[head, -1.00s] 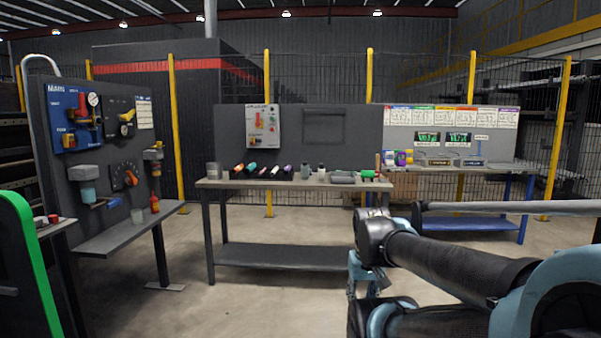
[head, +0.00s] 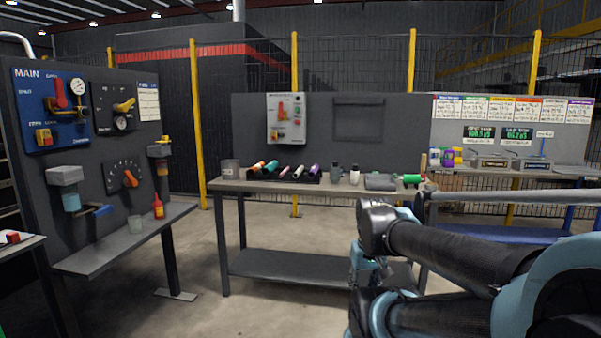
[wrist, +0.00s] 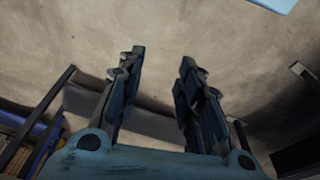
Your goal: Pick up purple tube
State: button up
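A purple tube (head: 312,171) lies at the right end of a row of tubes in a dark rack on the middle workbench, in the head view. A white-pink tube (head: 298,172) lies just left of it. My gripper (wrist: 158,75) shows in the wrist view with its two fingers apart and nothing between them; bare floor lies beyond. In the head view my folded arm is at the lower right, well short of the bench, and the gripper's fingers are hard to make out there.
A panel with a side shelf (head: 120,243) stands at left. A blue-legged bench is at right. Open floor lies before the workbench.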

aim_at(313, 172)
jog(key=u, duration=0.15)
jog(key=i, duration=1.55)
jog(key=z, duration=0.75)
jog(key=i, duration=0.45)
jog(key=z, duration=0.25)
